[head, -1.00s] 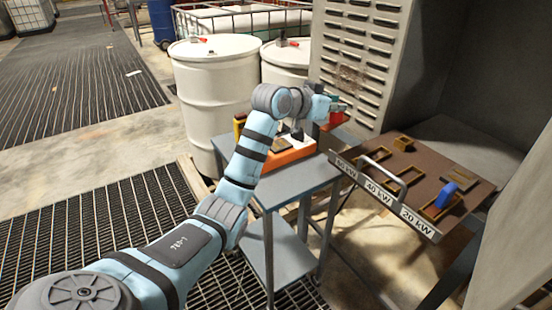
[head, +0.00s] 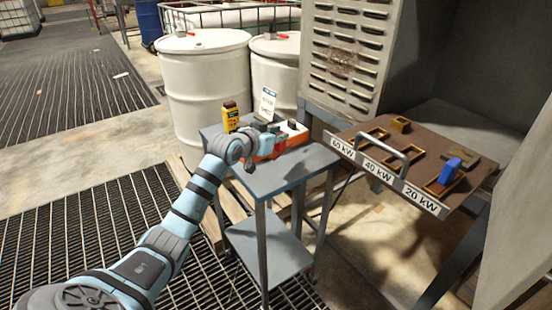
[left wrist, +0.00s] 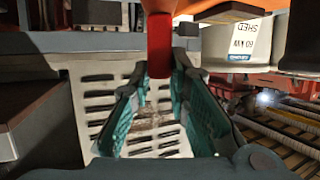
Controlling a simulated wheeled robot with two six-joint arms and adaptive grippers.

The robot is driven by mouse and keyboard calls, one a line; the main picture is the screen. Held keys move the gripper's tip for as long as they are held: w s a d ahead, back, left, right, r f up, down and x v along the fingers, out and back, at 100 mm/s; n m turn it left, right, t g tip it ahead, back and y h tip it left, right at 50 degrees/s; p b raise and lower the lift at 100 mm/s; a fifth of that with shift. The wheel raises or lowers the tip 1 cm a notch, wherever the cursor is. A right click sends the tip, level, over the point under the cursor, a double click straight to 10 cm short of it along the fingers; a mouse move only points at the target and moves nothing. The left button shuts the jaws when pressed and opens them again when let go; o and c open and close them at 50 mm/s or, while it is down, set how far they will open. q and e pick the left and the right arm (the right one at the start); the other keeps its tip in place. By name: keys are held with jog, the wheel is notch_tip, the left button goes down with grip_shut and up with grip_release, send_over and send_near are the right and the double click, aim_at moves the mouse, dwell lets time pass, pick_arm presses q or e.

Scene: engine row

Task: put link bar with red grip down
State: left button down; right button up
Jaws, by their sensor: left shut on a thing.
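My left gripper (head: 268,138) is over the small grey-blue cart, at the orange tray (head: 262,158). In the left wrist view its teal fingers (left wrist: 160,78) are closed around the link bar's red grip (left wrist: 160,45), which stands between them. In the head view a bit of red shows beside the fingers, but the bar is mostly hidden by the gripper and tray. I cannot tell whether the bar touches the tray. My right gripper is not in view.
The cart top (head: 290,178) is clear in front of the tray. To the right is a brown panel (head: 345,136) with a blue grip (head: 449,171). White drums (head: 205,95) stand behind.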

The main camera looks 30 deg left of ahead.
aim_at(273, 156)
pick_arm(q)
notch_tip(273, 156, down, 7)
jog(key=shift+r+b, duration=0.15)
jog(key=shift+b, duration=0.55)
jog(key=shift+d, duration=0.1)
jog(key=c, duration=1.5)
grip_release()
jog(key=shift+c, duration=0.2)
jog(key=shift+s+r, duration=0.25)
jog(key=shift+s, duration=0.1)
jog(key=p+v, duration=0.3)
jog(key=v, duration=0.8)
jog(key=shift+s, duration=0.15)
